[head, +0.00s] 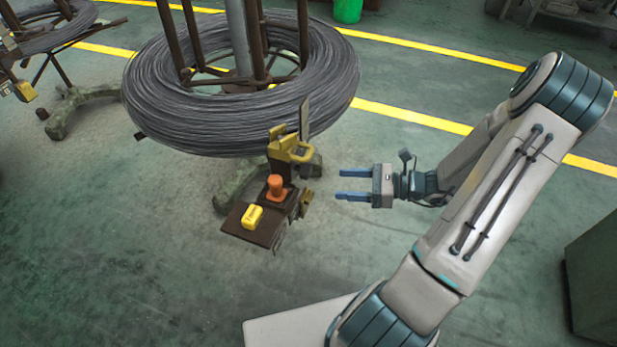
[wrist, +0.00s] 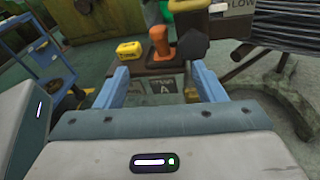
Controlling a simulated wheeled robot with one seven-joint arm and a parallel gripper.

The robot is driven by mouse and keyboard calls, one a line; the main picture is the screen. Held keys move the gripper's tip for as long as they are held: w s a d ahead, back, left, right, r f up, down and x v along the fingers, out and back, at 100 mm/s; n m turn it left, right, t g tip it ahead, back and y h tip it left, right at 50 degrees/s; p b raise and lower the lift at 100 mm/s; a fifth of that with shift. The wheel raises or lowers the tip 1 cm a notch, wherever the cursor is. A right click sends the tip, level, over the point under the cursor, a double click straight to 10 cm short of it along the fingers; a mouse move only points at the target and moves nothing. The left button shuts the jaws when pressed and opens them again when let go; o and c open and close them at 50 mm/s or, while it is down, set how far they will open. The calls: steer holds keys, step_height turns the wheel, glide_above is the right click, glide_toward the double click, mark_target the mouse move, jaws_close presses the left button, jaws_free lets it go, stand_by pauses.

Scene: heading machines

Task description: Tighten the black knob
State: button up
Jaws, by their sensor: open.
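The black knob (head: 312,166) is a dark lump on the right side of a yellow bracket (head: 292,150), on the small machine in front of the wire coil. In the wrist view the black knob (wrist: 193,46) is a dark rounded shape, beyond and above my right fingertip. My gripper (head: 339,184) is open and empty. Its blue fingers point left toward the machine, a short way right of the knob and apart from it. In the wrist view my gripper (wrist: 161,72) spreads its fingers below the knob and an orange cylinder (wrist: 160,44).
The orange cylinder (head: 276,187) and a yellow box (head: 252,216) sit on a brown plate (head: 238,227) left of the knob. A large wire coil (head: 165,110) stands behind. A blue cart (wrist: 42,55) shows at left in the wrist view. The floor in front is clear.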

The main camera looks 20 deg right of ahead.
mark_target(310, 170)
steer(key=w+d+f+m+t+b, duration=0.1)
steer(key=w+d+f+m+t, duration=0.1)
steer(key=d+f+m+t, duration=0.15)
steer(key=shift+t, duration=0.25)
steer(key=b+x, duration=0.2)
steer(key=x, duration=1.1)
steer(key=shift+s+a+r, duration=0.1)
steer(key=shift+a+r, duration=0.05)
steer(key=shift+a, duration=0.2)
steer(key=c, duration=1)
